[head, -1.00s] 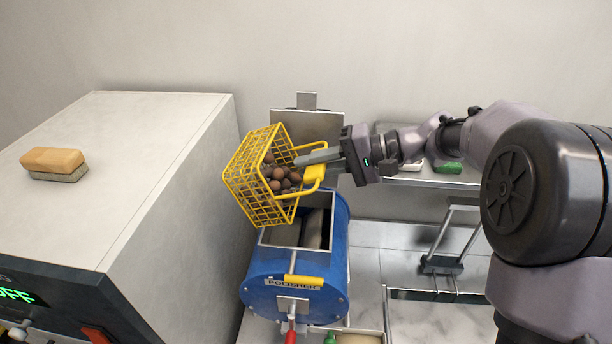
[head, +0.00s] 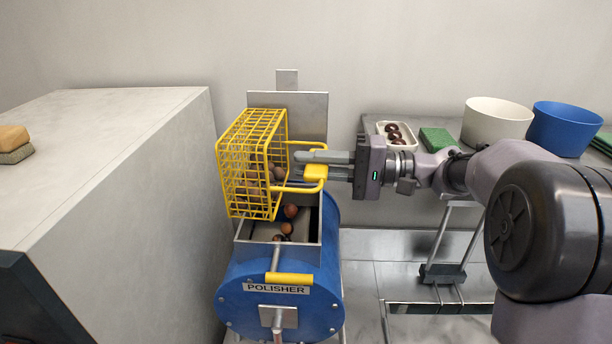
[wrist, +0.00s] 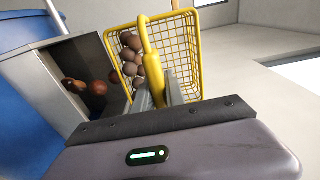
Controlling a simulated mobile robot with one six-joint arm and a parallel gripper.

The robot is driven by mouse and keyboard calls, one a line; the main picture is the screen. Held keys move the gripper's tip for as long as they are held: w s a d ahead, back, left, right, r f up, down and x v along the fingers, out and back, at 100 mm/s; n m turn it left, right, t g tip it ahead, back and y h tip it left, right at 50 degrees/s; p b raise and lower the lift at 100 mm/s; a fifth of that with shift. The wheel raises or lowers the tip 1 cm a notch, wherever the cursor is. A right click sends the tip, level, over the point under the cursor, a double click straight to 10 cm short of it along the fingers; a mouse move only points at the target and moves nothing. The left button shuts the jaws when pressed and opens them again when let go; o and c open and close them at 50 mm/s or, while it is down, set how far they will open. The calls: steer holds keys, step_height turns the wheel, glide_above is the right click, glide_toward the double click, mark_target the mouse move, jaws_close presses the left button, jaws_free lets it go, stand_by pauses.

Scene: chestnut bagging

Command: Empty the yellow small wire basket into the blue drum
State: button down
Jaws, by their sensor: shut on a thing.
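The yellow small wire basket (head: 240,150) is tipped on its side above the square opening of the blue drum (head: 265,268), its open side facing right toward my gripper. Several brown chestnuts (head: 256,176) are in the basket; the wrist view shows them gathered at one wall (wrist: 132,55). A few chestnuts (head: 290,211) are at the drum's opening, below the basket. In the wrist view, chestnuts (wrist: 98,87) show at the opening too. My gripper (head: 318,165) is shut on the basket's yellow handle. The drum's inside is mostly hidden.
A large grey cabinet (head: 110,170) stands close on the left, with a sponge (head: 14,140) on top. A back shelf holds a white tray (head: 383,127) of dark pieces, a green pad (head: 437,140), a white bowl (head: 497,120) and a blue bowl (head: 563,127).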

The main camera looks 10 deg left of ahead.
steer(key=shift+d+f+y+b, duration=0.25)
steer(key=shift+f+y+b, duration=0.25)
steer(key=shift+b, duration=0.55)
steer(key=d+y+b, duration=0.1)
steer(key=b, duration=0.4)
steer(key=shift+f+y+b, duration=0.15)
steer(key=shift+y+b, duration=0.15)
steer(key=shift+y, duration=0.1)
steer(key=shift+d+y+b, duration=0.2)
steer(key=shift+y+b, duration=0.2)
steer(key=shift+b, duration=0.5)
steer(key=shift+d+r+b, duration=0.1)
steer(key=shift+r+b, duration=0.1)
steer(key=shift+b, duration=0.15)
steer(key=shift+r, duration=0.1)
